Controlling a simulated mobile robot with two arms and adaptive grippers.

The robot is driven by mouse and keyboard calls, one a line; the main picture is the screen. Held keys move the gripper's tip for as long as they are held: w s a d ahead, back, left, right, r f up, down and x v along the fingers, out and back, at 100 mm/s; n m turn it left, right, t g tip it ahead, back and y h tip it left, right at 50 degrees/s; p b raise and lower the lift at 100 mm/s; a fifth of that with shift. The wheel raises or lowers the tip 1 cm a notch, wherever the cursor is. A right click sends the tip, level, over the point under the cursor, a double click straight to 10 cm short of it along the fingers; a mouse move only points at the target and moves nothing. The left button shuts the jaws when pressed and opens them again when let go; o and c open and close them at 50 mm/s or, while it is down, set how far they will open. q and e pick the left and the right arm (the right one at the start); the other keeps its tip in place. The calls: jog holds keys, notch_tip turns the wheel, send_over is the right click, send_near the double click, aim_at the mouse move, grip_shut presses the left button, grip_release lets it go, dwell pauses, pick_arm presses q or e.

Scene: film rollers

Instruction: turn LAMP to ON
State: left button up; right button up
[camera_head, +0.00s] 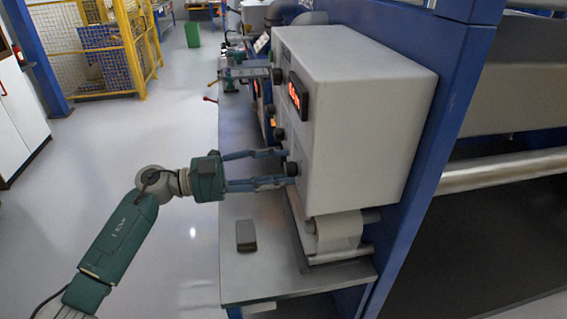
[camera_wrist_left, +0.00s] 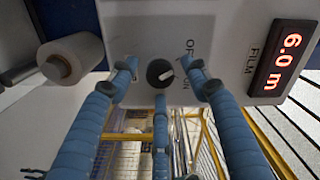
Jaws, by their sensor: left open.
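A round black knob (camera_wrist_left: 160,73) with a white pointer mark sits on the grey panel in the left wrist view. Lettering beginning "OF" stands above it; other lettering near it is partly hidden by the fingers. No LAMP label is readable. In the head view the knob (camera_head: 291,169) is on the left face of the grey box (camera_head: 350,130). My left gripper (camera_head: 288,167) is open, its blue fingers reaching to that face around the knob. In the left wrist view the gripper (camera_wrist_left: 162,80) has fingertips spread on both sides of the knob, with gaps. My right gripper is not in view.
A red display (camera_wrist_left: 282,62) reads 6.0 m beside the word FILM. A white film roll (camera_head: 338,231) sits below the box, and a small dark block (camera_head: 246,236) lies on the grey bench (camera_head: 260,275).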

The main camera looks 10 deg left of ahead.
pick_arm(q)
jog(key=shift+w+d, duration=0.1)
jog(key=shift+d, duration=0.45)
jog(key=c, duration=1.1)
jog(key=shift+c, duration=0.2)
jog(key=shift+f+m+b, duration=0.2)
jog(key=shift+m+b, duration=0.5)
jog(key=shift+b, duration=0.2)
jog(key=shift+f+m+b, duration=0.1)
jog(key=shift+m+b, duration=5.3)
jog(key=shift+b, duration=0.8)
jog(key=shift+d, duration=0.1)
